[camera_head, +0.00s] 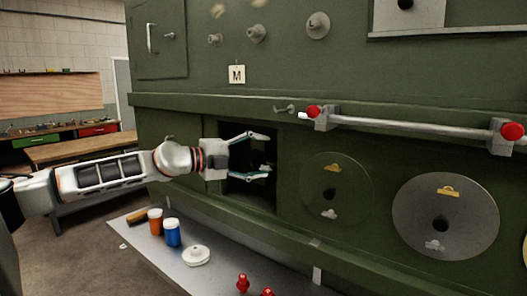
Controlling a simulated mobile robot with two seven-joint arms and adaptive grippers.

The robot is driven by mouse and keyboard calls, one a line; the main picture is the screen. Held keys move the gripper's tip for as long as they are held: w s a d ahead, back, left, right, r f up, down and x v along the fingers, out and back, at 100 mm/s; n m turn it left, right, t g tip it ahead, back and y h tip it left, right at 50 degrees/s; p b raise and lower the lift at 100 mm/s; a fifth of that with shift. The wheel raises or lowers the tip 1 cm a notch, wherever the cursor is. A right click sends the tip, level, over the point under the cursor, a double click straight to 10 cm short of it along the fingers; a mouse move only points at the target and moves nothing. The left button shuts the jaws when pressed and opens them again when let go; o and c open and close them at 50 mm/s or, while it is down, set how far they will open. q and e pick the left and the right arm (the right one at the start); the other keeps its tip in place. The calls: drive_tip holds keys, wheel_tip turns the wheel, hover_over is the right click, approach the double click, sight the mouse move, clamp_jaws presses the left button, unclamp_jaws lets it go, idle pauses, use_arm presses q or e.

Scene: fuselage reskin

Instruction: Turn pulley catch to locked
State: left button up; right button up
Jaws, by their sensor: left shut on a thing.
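My left gripper (262,155) reaches from the left into a dark square opening (237,131) in the green panel. One finger is above the other, with a wide gap between them. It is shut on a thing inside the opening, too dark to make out. I cannot tell for sure which part is the pulley catch. To the right are a green disc (353,178) and a grey disc (478,205), each with a dark central hub, a yellow mark above and a pale mark below. My right gripper is not in view.
A metal rail (410,126) with red-ended brackets juts out at right. Below, a grey shelf (215,271) holds an orange-brown jar (155,222), a blue jar (172,235), a white round part (196,256) and red pieces (242,283). A wooden bench (75,148) stands behind my left arm.

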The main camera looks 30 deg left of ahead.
use_arm(q)
drive_tip(key=shift+s+a+r+t, duration=0.15)
drive_tip(key=shift+s+a+r, duration=0.15)
drive_tip(key=shift+r, duration=0.35)
drive_tip(key=shift+s+a+r+t, duration=0.15)
drive_tip(key=shift+s+r, duration=0.15)
drive_tip(key=shift+r, duration=0.3)
drive_tip(key=shift+c, duration=0.8)
drive_tip(key=shift+s+a+r, duration=0.1)
drive_tip(key=shift+s, duration=0.55)
drive_tip(key=shift+s+a+r, duration=0.1)
drive_tip(key=shift+s, duration=0.5)
drive_tip(key=c, duration=0.7)
drive_tip(key=shift+f+v, duration=0.25)
drive_tip(key=shift+v, duration=0.9)
drive_tip(key=shift+f+v, duration=0.25)
drive_tip(key=shift+v, duration=0.95)
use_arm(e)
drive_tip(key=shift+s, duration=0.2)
